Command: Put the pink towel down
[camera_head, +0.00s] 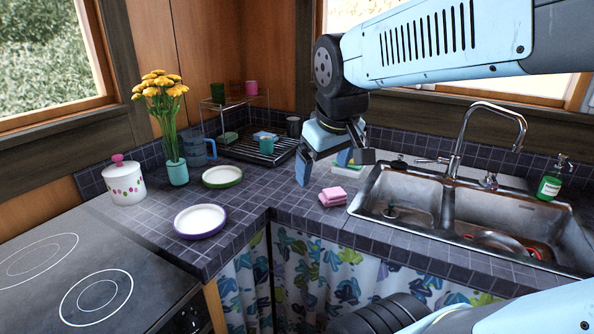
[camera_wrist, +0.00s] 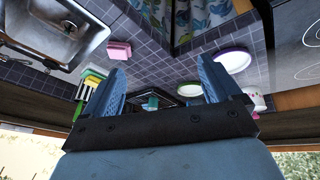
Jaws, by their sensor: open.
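The pink towel (camera_head: 332,196) is a small folded stack lying on the dark tiled counter, just left of the sink. It also shows in the wrist view (camera_wrist: 118,50), left of the fingers and apart from them. My gripper (camera_head: 334,170) is open and empty, raised above the counter behind the towel. In the wrist view its two blue fingers (camera_wrist: 162,84) stand wide apart with nothing between them.
A double metal sink (camera_head: 447,205) with a tall faucet is at the right. Sponges (camera_head: 349,168) lie behind the towel. Two plates (camera_head: 201,221) (camera_head: 222,177), a flower vase (camera_head: 178,171), a lidded jar (camera_head: 124,183) and a dish rack (camera_head: 262,150) stand left. Counter around the towel is clear.

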